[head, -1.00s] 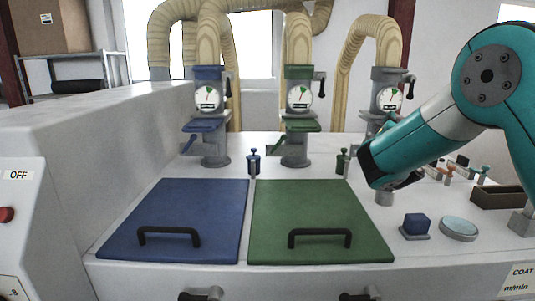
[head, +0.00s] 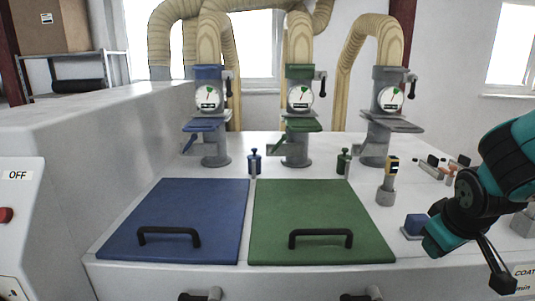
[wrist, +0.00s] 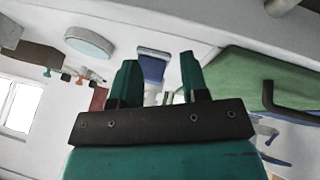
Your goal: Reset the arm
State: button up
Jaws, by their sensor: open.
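In the wrist view my gripper (wrist: 158,59) has its two teal fingers apart, with nothing held between them. A blue block (wrist: 152,68) shows beyond the gap, apart from the fingers as far as I can tell. In the head view my teal arm is folded at the right edge, in front of the blue block (head: 415,224), which it partly covers. The fingers are hard to make out in that view.
The blue lid (head: 185,210) and green lid (head: 300,205) lie flat on the white machine, with black handles. Behind stand blue (head: 208,125), green (head: 297,125) and grey (head: 382,128) hose gates with gauges. A pale round disc (wrist: 90,40) shows in the wrist view.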

jog(key=s+a+f+n+g+y+b, duration=0.2)
jog(key=s+a+f+b, duration=0.3)
jog(key=s+a+b, duration=0.4)
jog(key=s+a+f+n+g+y+b, duration=0.1)
jog(key=s+a+f+g+y+b, duration=0.2)
jog(key=s+a+f+b, duration=0.3)
jog(key=s+a+y+b, duration=0.1)
jog(key=s+a+b, duration=0.1)
jog(key=s+a, duration=0.1)
jog(key=shift+s+f+n+b, duration=0.15)
jog(key=shift+s+n+b, duration=0.25)
jog(key=shift+s, duration=0.15)
dwell(1.7)
